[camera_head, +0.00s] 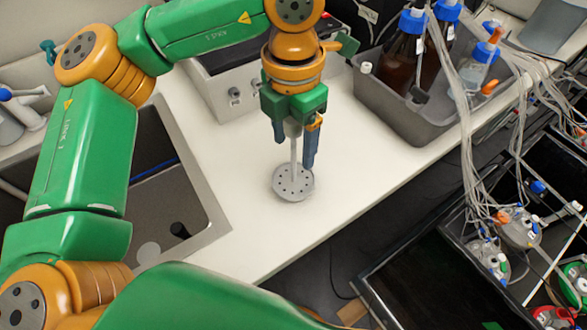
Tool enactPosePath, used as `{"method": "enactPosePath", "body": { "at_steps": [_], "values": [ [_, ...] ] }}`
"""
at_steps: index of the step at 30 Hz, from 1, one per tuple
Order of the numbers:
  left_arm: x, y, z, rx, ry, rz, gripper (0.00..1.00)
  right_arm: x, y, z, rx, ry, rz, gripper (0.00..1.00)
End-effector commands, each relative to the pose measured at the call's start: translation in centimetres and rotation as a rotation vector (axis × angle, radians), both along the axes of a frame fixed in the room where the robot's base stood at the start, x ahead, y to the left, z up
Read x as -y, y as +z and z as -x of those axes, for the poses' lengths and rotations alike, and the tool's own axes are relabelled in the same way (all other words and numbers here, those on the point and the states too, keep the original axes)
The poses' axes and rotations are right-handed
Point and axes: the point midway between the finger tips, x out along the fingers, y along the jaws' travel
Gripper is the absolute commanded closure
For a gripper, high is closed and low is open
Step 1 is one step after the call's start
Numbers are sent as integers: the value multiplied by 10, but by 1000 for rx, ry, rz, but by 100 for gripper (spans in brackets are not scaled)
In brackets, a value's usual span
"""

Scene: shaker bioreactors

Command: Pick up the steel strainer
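The steel strainer (293,184) is a round grey disc with several small holes and a thin upright stem, over the white counter right of the sink. Whether it touches the counter or hangs just above is not clear. My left gripper (296,150) points down directly above it. Its blue fingers stand apart, with the strainer's stem between them, and a gap shows between the stem and the right finger. The top of the stem is partly hidden by the gripper. My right gripper is not in view.
A sink (215,215) lies to the left. A grey metal box (212,92) stands behind the gripper. A grey tub (375,112) with blue-capped bottles stands at back right, with tubing beside it. The counter's front edge is close to the right; the surface around the strainer is clear.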

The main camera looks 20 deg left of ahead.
Motion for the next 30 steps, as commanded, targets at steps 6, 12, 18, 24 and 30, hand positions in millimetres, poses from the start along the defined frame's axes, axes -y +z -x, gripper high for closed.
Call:
{"method": "enactPosePath", "body": {
  "at_steps": [6, 12, 18, 24, 30],
  "values": [
    [0, 0, 0, 0, 0, 0, 87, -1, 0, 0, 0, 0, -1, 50],
    [0, 1, 0, 1, 0, 1, 100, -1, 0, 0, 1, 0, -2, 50],
    [0, 3, 0, 2, 0, 1, 100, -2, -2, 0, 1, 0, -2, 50],
    [5, 36, 2, 6, -3, 4, 100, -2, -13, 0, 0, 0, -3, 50],
    [42, 98, 32, 9, -3, -2, 100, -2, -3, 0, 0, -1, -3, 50]
  ]
}}
